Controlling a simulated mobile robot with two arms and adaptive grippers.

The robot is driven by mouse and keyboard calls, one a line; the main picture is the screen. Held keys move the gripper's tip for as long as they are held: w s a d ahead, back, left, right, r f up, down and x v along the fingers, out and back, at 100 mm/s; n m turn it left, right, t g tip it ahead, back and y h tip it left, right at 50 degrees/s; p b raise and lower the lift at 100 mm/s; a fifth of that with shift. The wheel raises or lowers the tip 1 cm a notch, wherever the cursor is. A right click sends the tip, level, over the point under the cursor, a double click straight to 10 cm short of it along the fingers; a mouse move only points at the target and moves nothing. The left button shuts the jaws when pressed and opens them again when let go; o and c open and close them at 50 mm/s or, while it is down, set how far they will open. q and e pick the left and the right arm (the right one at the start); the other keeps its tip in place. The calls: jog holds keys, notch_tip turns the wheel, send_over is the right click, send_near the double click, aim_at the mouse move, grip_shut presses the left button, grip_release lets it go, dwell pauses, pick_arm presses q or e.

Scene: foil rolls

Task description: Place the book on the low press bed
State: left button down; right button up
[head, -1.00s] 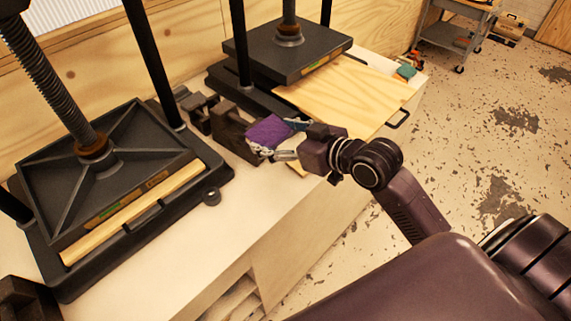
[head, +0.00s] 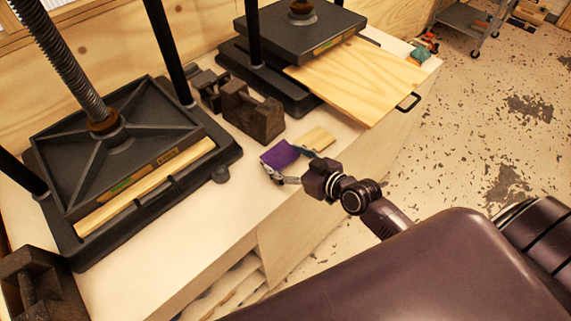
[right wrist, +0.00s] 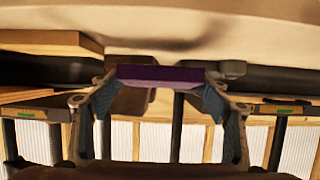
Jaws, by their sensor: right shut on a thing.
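A small purple book (head: 279,155) is in my right gripper (head: 288,166), which is shut on it. They are over the pale bench top, between the two presses and in front of a dark iron weight. In the right wrist view the purple book (right wrist: 160,73) sits between the two fingertips. The left press (head: 110,150) has its dark platen low, with a pale wooden strip showing at its front. The right press (head: 300,35) has a plywood board (head: 355,80) sticking out under its platen. I cannot tell which bed the task names. My left gripper is not in view.
Iron weights (head: 250,112) stand between the presses, and another (head: 42,290) is at the lower left. A pale wooden block (head: 318,139) lies beyond my gripper. A grey cart (head: 465,22) stands far off.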

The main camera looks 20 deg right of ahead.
jog(key=shift+f, duration=1.3)
jog(key=shift+f, duration=0.1)
jog(key=shift+f, duration=0.1)
jog(key=o, duration=1.2)
